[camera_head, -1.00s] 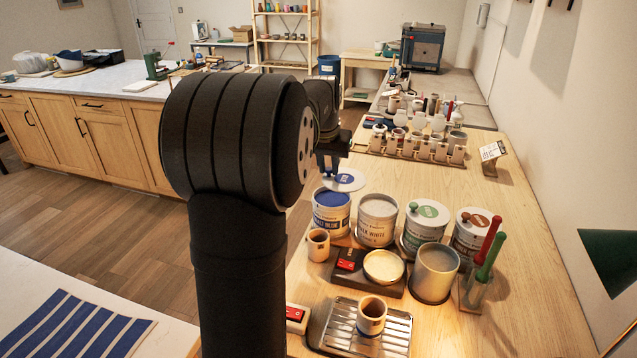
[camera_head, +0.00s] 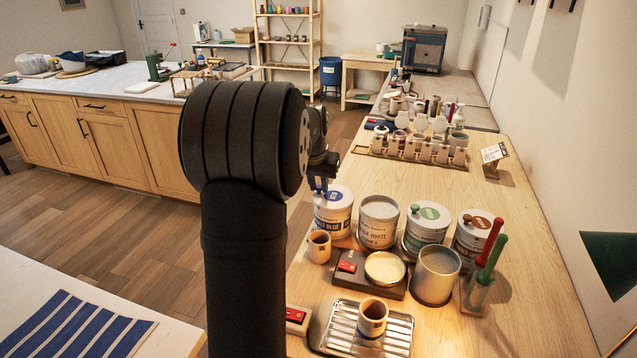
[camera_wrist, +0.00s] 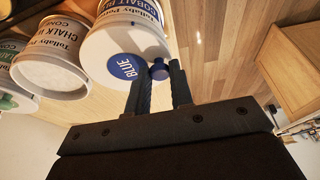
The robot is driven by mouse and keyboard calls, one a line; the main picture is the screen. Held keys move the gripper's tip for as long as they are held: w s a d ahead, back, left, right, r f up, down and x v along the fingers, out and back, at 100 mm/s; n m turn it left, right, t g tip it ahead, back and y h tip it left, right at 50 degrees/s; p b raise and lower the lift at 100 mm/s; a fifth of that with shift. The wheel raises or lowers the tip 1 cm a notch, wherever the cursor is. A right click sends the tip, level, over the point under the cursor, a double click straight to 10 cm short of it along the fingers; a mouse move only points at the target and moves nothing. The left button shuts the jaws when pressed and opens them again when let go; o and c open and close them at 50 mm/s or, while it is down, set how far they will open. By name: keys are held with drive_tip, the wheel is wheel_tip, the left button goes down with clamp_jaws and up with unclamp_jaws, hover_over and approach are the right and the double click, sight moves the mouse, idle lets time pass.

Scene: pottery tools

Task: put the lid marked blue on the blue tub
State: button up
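The lid marked blue is a white disc with a blue label reading BLUE (camera_wrist: 126,66) and a blue knob (camera_wrist: 160,69). In the head view the lid (camera_head: 338,195) lies over the mouth of the blue tub (camera_head: 333,218), a white tub with a blue band; it looks level and seated. The tub's side also shows in the wrist view (camera_wrist: 132,10). My gripper (camera_wrist: 160,74) has its two fingertips close on either side of the knob, apparently shut on it. In the head view my gripper (camera_head: 321,190) is at the tub's left edge, partly hidden by my arm.
A chalk white tub (camera_head: 378,225) without a lid stands just right of the blue tub. Tubs with a green-marked lid (camera_head: 428,215) and a brown-marked lid (camera_head: 481,220) stand further right. A small cup (camera_head: 319,247) and a dark tray (camera_head: 352,278) are in front.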

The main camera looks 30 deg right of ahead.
drive_tip(key=o, duration=0.4)
drive_tip(key=shift+o, duration=0.2)
drive_tip(key=shift+r, duration=0.1)
drive_tip(key=v, duration=1.2)
drive_tip(key=x, duration=1.2)
wheel_tip(320, 180, up, 2)
drive_tip(key=shift+r, duration=0.75)
